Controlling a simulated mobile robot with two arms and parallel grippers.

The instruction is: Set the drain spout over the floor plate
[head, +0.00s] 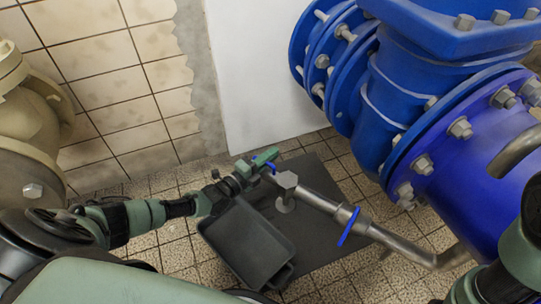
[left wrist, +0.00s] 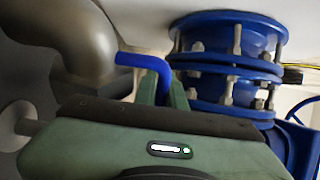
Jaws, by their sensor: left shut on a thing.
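The drain spout (head: 318,199) is a grey metal pipe reaching left from the large blue fitting, with a blue lever (head: 349,226) partway along. Its free end has a hex cap and a short downward outlet (head: 285,203). In the head view, this outlet appears above the dark floor plate (head: 325,178); its exact height is unclear. My left gripper (head: 265,160) is at the spout's free end, shut on a blue handle. The left wrist view shows this blue handle (left wrist: 143,62) at the green fingers (left wrist: 163,88). My right gripper is out of view.
A dark tray (head: 232,236) lies on the left, overlapping the plate in the picture. Large blue flanged pipework (head: 440,100) fills the right. A beige flanged pipe (head: 30,130) stands at the left. A white wall panel (head: 260,70) rises behind the plate.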

